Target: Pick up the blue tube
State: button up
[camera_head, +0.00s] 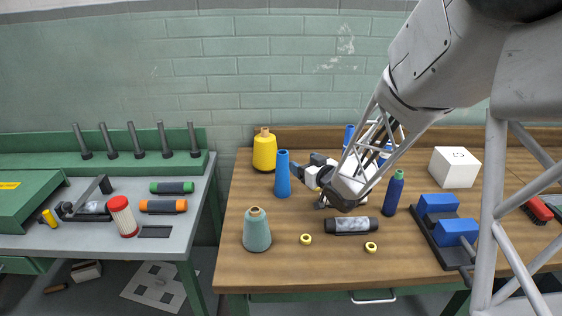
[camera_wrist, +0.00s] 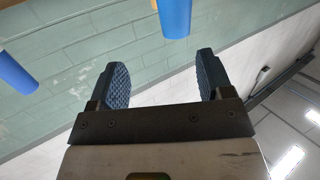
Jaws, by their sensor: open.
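A blue tube (camera_head: 283,175) stands upright on the wooden table in the head view, just left of my gripper (camera_head: 306,166). More blue shows behind my arm, at an upright blue tube (camera_head: 349,138) that is partly hidden. In the wrist view, one blue tube (camera_wrist: 175,16) is cut by the top edge, beyond the gap between my fingers. Another blue tube (camera_wrist: 14,72) is at the left edge. I cannot tell which tube is which across the views. My gripper (camera_wrist: 158,80) is open, with nothing between its dark ridged fingers.
A yellow cone (camera_head: 264,152) and a teal cone (camera_head: 257,231) stand near the tube. A dark blue bottle (camera_head: 394,193), a black cylinder (camera_head: 351,226), yellow rings (camera_head: 305,239), a white box (camera_head: 454,168) and blue blocks (camera_head: 439,205) are to the right.

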aim_at(286, 159)
jog(key=shift+w+a+f+n+y, duration=0.2)
jog(key=shift+a+f+n+y, duration=0.05)
jog(key=shift+a+f+y, duration=0.3)
jog(key=shift+w+a+f+n+y, duration=0.25)
jog(key=shift+a+f+y, duration=0.15)
jog(key=shift+y, duration=0.25)
jog(key=shift+x, duration=1.2)
jog(key=shift+w+a, duration=0.1)
jog(key=shift+x, duration=2.45)
jog(key=shift+f, duration=0.15)
jog(key=c, duration=1)
